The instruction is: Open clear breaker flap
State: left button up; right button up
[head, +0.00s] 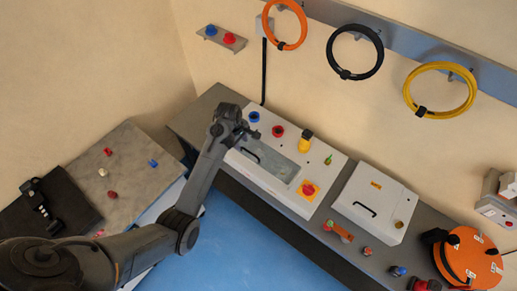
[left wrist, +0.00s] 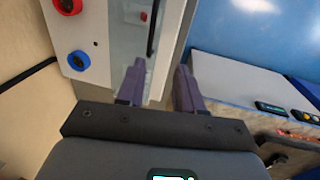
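The clear breaker flap (head: 272,155) lies closed on the sloped front of a white panel box (head: 325,173), with a black bar handle (head: 250,155) near its left end. In the left wrist view the flap (left wrist: 126,45) and its handle (left wrist: 153,28) show just beyond the fingers. My left gripper (head: 245,132) is over the upper left part of the panel, near the flap's left end. In the left wrist view the left gripper (left wrist: 160,68) has its fingers apart with nothing between them. Its contact with the handle cannot be told. My right gripper is not in view.
Blue (head: 254,117) and red (head: 278,131) buttons, a yellow switch (head: 305,140) and a red-on-yellow stop button (head: 308,189) surround the flap. A second white box (head: 375,203) stands to the right. Coiled cables hang on the wall. A side table (head: 130,165) is at left.

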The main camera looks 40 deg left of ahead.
aim_at(247, 151)
pick_arm(q)
jog(key=w+f, duration=0.1)
jog(key=f, duration=0.2)
jog(key=w+f, duration=0.1)
jog(key=f, duration=0.2)
jog(key=w+f, duration=0.1)
jog(key=f, duration=0.2)
jog(key=shift+w+d+f+p, duration=0.1)
jog(key=shift+f+p, duration=0.05)
jog(key=shift+p, duration=0.2)
grip_shut()
dwell(1.3)
